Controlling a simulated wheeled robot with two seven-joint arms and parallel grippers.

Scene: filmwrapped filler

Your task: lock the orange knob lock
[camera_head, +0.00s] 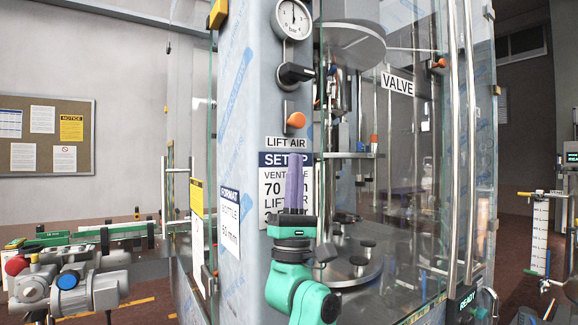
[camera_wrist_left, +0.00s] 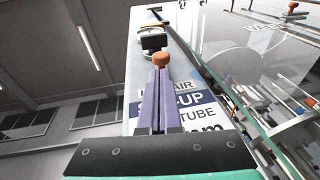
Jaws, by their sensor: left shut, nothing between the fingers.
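The orange knob (camera_head: 296,120) sits on the front of the film-wrapped machine column, below a black-handled valve and above the "LIFT AIR" label. In the left wrist view, the orange knob (camera_wrist_left: 162,59) shows just beyond the fingertips. My left gripper (camera_head: 297,156) points upward in front of the "SET-UP" sign, with its purple fingers shut together and empty. Its fingertips are below the knob in the head view. In the left wrist view, the fingers (camera_wrist_left: 160,73) line up with the knob; I cannot tell whether they touch it. My right gripper is not in view.
A pressure gauge (camera_head: 291,19) and black valve handle (camera_head: 296,73) are above the knob. Glass panels and a metal door handle (camera_head: 470,140) stand to the right. A motor (camera_head: 65,287) and conveyor are at lower left.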

